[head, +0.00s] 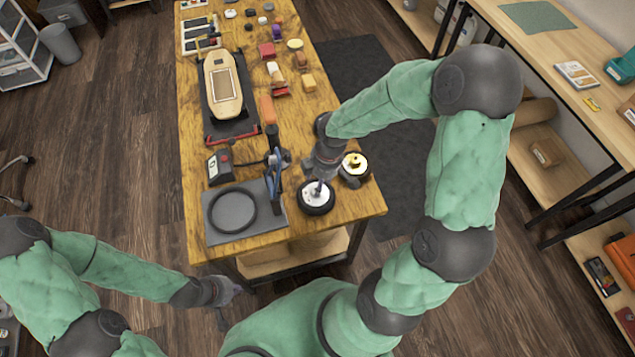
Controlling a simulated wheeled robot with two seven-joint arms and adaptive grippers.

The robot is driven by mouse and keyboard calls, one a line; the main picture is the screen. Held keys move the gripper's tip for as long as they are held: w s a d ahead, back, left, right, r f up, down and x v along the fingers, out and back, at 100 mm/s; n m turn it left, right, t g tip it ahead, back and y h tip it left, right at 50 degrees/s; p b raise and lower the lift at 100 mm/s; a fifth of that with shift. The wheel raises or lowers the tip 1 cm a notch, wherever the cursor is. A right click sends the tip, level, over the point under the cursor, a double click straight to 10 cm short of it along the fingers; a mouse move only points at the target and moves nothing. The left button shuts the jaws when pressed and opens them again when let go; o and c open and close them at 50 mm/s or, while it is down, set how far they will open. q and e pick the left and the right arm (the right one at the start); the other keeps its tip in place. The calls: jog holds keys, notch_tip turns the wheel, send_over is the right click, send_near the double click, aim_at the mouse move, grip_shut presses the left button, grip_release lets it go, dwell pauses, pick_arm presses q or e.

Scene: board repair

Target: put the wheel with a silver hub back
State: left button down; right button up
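A black wheel with a pale, silver-looking hub (316,207) is at the front right of the wooden table. My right gripper (320,185) points down right over its hub; the fingertips are small, and I cannot tell whether they grip it. A second dark wheel with a yellow centre (354,165) is just right of my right gripper. The pale board (222,98) lies on a dark stand toward the back left of the table. My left gripper (232,303) hangs in front of the table, apart from everything, with its fingers seeming spread and empty.
A grey mat with a black ring (232,229) is at the table's front left. Several small coloured items line the table's right and back. Shelves (545,60) stand at right.

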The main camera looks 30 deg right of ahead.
aim_at(323, 194)
pick_arm(q)
notch_tip(323, 194, up, 3)
jog(key=shift+p, duration=1.2)
pick_arm(e)
notch_tip(323, 194, up, 8)
jog(key=d, duration=0.1)
jog(key=shift+s+r, duration=0.15)
jog(key=shift+s, duration=0.25)
pick_arm(q)
jog(key=shift+s, duration=0.15)
pick_arm(e)
jog(key=shift+s, duration=0.1)
